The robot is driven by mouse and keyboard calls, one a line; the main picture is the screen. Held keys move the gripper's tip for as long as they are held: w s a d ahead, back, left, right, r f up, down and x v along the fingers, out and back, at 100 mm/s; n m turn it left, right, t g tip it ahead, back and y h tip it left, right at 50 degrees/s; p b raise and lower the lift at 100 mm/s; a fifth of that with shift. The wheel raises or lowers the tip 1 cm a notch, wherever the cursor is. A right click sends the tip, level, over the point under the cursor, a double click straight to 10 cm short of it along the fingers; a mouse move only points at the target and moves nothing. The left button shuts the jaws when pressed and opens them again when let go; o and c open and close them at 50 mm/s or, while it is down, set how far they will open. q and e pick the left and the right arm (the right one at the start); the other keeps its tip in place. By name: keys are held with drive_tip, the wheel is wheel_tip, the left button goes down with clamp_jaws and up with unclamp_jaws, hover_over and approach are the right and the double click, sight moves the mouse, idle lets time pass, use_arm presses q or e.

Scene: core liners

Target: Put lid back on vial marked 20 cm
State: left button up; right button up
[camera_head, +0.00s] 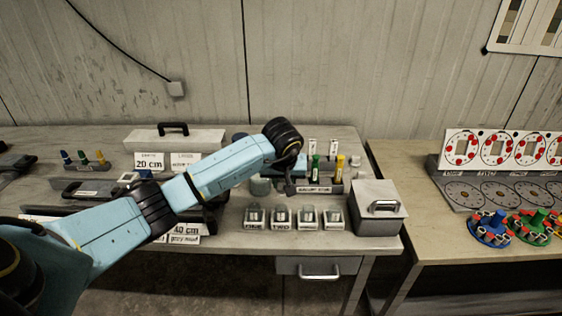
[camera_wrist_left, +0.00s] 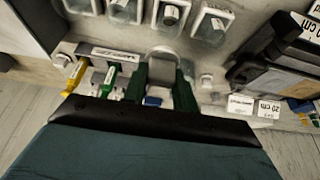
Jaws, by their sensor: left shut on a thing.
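My left gripper (camera_wrist_left: 161,80) is low over the middle of the bench, in front of the small vial rack. In the head view my left gripper (camera_head: 290,187) mostly hides what is between its fingers. In the wrist view its dark green fingers are shut on a grey rounded thing (camera_wrist_left: 163,60); I cannot tell if it is a lid. A blue piece (camera_wrist_left: 153,101) shows between the fingers, nearer the palm. Green (camera_head: 315,168) and yellow (camera_head: 339,168) vials stand in the rack beside the gripper. A card marked 20 cm (camera_head: 149,163) stands at the left. My right gripper is out of view.
Several small labelled trays (camera_head: 281,217) line the front edge. A grey metal box (camera_head: 376,208) stands at the right. A rack of blue, green and yellow tops (camera_head: 83,159) is at far left. A dark case (camera_wrist_left: 275,68) lies near the gripper.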

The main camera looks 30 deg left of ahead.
sight(281, 194)
use_arm(q)
drive_tip(key=shift+a+r, duration=0.2)
drive_tip(key=shift+a, duration=0.05)
drive_tip(key=shift+a+f, duration=0.1)
drive_tip(key=shift+f, duration=0.1)
drive_tip(key=shift+f+b, duration=2.2)
drive_tip(key=shift+f, duration=0.9)
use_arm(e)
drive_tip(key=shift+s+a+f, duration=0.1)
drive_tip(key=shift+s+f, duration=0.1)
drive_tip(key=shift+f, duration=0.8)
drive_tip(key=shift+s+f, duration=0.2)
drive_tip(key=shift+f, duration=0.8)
use_arm(q)
drive_tip(key=shift+f+b, duration=0.15)
drive_tip(key=shift+b, duration=0.15)
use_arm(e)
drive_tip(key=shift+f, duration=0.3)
use_arm(q)
drive_tip(key=o, duration=1)
drive_tip(key=shift+o, duration=0.4)
